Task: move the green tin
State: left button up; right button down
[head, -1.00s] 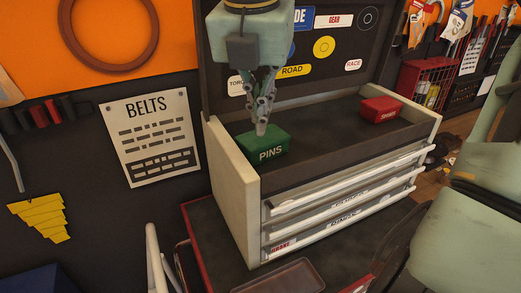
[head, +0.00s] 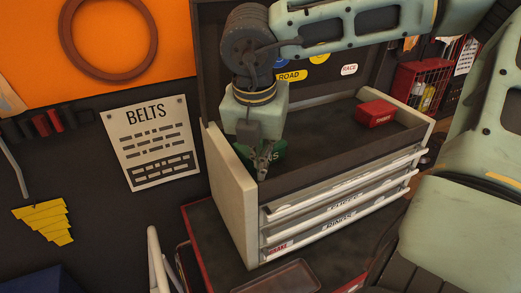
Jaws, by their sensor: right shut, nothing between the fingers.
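The green tin (head: 279,152), with white lettering, sits at the left end of the open top tray (head: 330,155) of a tool chest. Most of it is hidden behind my right gripper (head: 262,176). That gripper hangs down from the arm above, pointing at the tray, with its fingers together and nothing seen between them. Its fingertips overlap the tin's front in the picture. Whether they touch the tin I cannot tell. My left gripper is not in view.
A red tin (head: 375,113) stands at the tray's right end. The tray between the tins is clear. The chest's pale left side wall (head: 230,195) rises beside the gripper, and its dark lid stands behind. A small brown tray (head: 278,277) lies below in front.

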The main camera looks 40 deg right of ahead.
jog(key=shift+w+d+f+b, duration=0.2)
jog(key=shift+w+d+b, duration=0.3)
jog(key=shift+b, duration=0.6)
jog(key=shift+d, duration=0.25)
jog(key=shift+r, duration=0.25)
jog(key=shift+d, duration=0.1)
